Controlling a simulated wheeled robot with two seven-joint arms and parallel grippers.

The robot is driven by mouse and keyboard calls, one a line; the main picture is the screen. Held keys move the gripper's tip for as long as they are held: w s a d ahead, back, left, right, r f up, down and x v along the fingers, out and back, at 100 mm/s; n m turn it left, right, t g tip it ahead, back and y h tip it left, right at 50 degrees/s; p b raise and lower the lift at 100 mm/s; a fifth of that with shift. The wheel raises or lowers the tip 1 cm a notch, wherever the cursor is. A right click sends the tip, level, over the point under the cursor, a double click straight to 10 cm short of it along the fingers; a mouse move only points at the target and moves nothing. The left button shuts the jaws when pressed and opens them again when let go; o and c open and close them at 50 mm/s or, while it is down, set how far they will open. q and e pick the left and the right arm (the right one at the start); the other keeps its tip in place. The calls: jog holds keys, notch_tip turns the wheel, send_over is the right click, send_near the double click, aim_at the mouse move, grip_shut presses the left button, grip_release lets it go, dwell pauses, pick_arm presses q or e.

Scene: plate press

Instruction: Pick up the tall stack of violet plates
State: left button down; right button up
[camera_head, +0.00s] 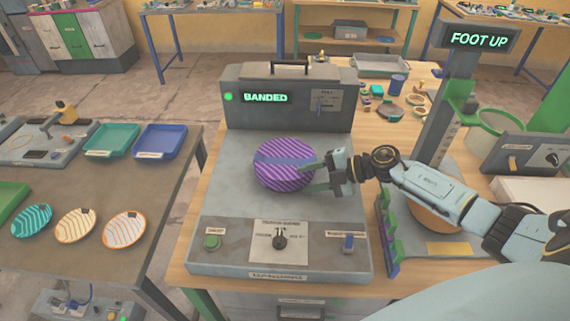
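A round stack of violet striped plates (273,176) with a blue band across its top sits on the grey bed of the banding machine (219,173). The machine's screen (265,98) reads "BANDED". My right gripper (307,178) reaches in from the right at the stack's right edge. Its two fingers are spread apart, one farther back and one nearer, and overlap the rim in the picture. Whether they touch the plates is hard to tell. The stack's height is hard to judge from above. My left gripper is not in view.
The left table (165,200) holds several striped plates and teal and blue trays. Small parts lie behind the machine, at right.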

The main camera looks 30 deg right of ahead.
jog(key=shift+w+a+f, duration=0.25)
jog(key=shift+w+a, duration=0.05)
jog(key=shift+a, duration=0.15)
jog(key=c, duration=0.7)
